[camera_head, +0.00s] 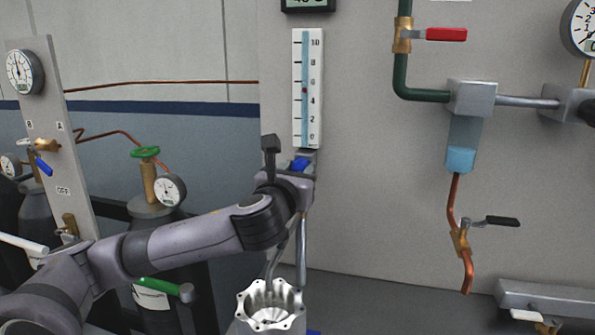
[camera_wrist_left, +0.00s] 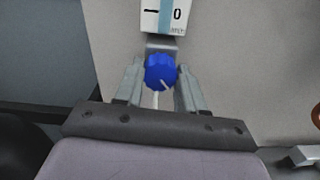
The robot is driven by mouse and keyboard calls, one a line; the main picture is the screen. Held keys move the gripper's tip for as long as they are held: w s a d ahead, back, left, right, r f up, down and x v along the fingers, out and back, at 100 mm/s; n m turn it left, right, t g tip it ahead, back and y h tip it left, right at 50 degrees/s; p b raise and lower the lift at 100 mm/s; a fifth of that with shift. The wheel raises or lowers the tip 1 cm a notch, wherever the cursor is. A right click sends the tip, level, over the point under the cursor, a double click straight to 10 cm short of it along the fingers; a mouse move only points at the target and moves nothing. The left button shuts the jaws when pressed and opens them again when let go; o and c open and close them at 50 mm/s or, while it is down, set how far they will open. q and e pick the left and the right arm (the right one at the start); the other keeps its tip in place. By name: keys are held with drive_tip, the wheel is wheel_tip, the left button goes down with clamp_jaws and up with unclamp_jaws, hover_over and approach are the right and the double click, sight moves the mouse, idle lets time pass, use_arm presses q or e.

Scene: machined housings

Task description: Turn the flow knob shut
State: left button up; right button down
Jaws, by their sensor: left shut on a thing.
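The blue flow knob (camera_wrist_left: 160,71) sits at the foot of the flow meter, with a white mark pointing to the lower right in the left wrist view. In the head view a bit of the knob (camera_head: 299,164) shows past my wrist. My left gripper (camera_wrist_left: 160,80) has its two fingers on either side of the knob, closed on it. The white flow meter (camera_head: 307,90) with a 0 to 10 scale stands upright above it; a small red float shows between 4 and 6. My right gripper is in neither view.
Gas cylinders with a green handwheel (camera_head: 145,152) and gauges stand at the left. A scalloped metal housing (camera_head: 270,303) lies below my left arm. A red-handled valve (camera_head: 445,34) and a black-handled valve (camera_head: 502,221) are on the panel at the right.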

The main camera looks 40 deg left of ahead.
use_arm(q)
drive_tip(key=n, duration=0.3)
drive_tip(key=shift+p, duration=0.35)
drive_tip(key=n, duration=0.7)
drive_tip(key=shift+n, duration=0.4)
drive_tip(key=n, duration=0.3)
drive_tip(key=shift+n+p, duration=0.3)
drive_tip(key=shift+p, duration=0.1)
drive_tip(key=n, duration=0.6)
drive_tip(key=shift+f+p, duration=0.1)
drive_tip(key=shift+p, duration=0.3)
drive_tip(key=n, duration=0.3)
drive_tip(key=shift+n+p, duration=0.35)
drive_tip(key=shift+n, duration=0.05)
drive_tip(key=shift+n+p, duration=0.4)
drive_tip(key=shift+n, duration=1.6)
